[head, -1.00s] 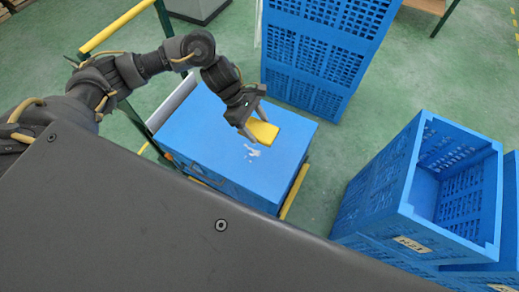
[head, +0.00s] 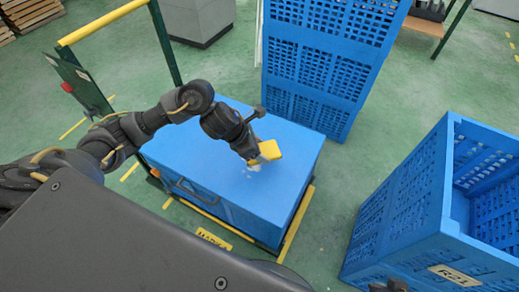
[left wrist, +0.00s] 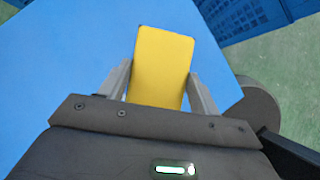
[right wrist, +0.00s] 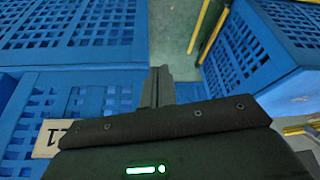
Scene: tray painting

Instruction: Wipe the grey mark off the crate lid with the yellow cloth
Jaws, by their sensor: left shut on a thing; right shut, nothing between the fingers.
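The blue crate lid (head: 292,155) is the flat top of a closed crate in the middle of the head view. My left gripper (head: 255,158) is shut on the yellow cloth (head: 270,150), a small block-like pad. It holds the cloth at the lid; contact is not clear. The left wrist view shows the cloth (left wrist: 162,65) between both fingers over blue. A little of the grey mark (head: 254,168) shows pale beside the gripper; the rest may be hidden or gone. My right gripper (right wrist: 160,80) is shut and empty in the right wrist view.
A tall blue crate stack (head: 325,60) stands behind the lid. Open blue crates (head: 415,210) stand at the right. The crate sits on a cart with a yellow handle (head: 105,22) and dark posts at the left. Green floor (head: 345,185) lies clear between.

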